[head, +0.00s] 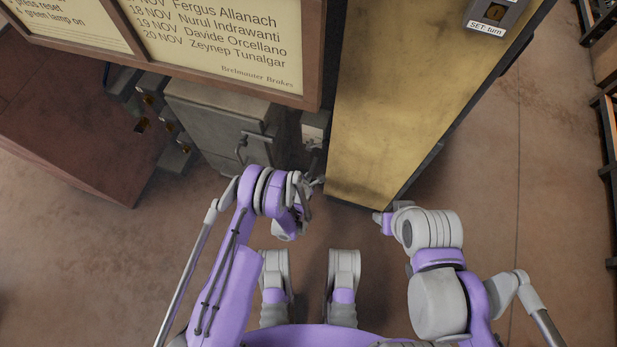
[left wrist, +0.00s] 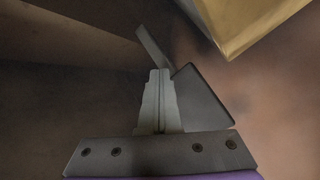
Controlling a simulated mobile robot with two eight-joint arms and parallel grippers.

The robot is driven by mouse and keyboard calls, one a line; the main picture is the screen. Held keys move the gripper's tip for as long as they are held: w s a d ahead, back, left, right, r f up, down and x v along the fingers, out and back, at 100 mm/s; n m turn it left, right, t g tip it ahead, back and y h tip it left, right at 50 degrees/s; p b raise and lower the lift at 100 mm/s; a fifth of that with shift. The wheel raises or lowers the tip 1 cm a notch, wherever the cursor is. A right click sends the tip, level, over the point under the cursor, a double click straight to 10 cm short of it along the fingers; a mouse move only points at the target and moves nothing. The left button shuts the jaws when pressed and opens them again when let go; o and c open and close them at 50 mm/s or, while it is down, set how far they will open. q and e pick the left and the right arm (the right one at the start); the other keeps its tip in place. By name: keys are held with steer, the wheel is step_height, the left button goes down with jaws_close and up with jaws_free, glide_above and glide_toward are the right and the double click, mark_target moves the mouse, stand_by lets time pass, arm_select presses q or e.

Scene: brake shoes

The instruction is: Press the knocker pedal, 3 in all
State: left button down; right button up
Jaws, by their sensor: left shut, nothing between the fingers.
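In the left wrist view my left gripper (left wrist: 160,73) is shut, with its two pale fingers together and nothing between them. A flat dark grey plate (left wrist: 207,97), possibly the knocker pedal, lies just right of the fingers. A thin grey bar (left wrist: 151,46) slants beyond the fingertips. I cannot tell whether the fingers touch either one. In the head view my left gripper (head: 316,183) is low, beside the yellow panel's left edge, partly hidden by my wrist. The pedal is not clearly visible there. My right arm's end (head: 379,218) is near the panel's lower corner; its fingers are unclear.
A tall yellow panel (head: 410,90) stands ahead, with a "SET: turn" switch box (head: 492,14) at top. A grey cabinet (head: 225,115) with a handle stands left, below a framed name board (head: 220,40). A brown block (head: 75,140) is further left. Floor right is open.

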arm_select(q)
steer(key=shift+f+b, duration=0.45)
steer(key=shift+f, duration=0.2)
stand_by(0.3)
steer(key=shift+s+a+f, duration=0.1)
steer(key=shift+s+f, duration=0.05)
steer(key=shift+f, duration=0.65)
stand_by(0.5)
stand_by(0.3)
steer(key=shift+r+p, duration=1.2)
steer(key=shift+r, duration=0.9)
steer(key=shift+w+r+p, duration=0.15)
steer(key=shift+r+p, duration=0.55)
steer(key=shift+r, duration=0.6)
steer(key=shift+w+r+p, duration=0.15)
steer(key=shift+r+p, duration=0.5)
steer(key=shift+r, duration=0.6)
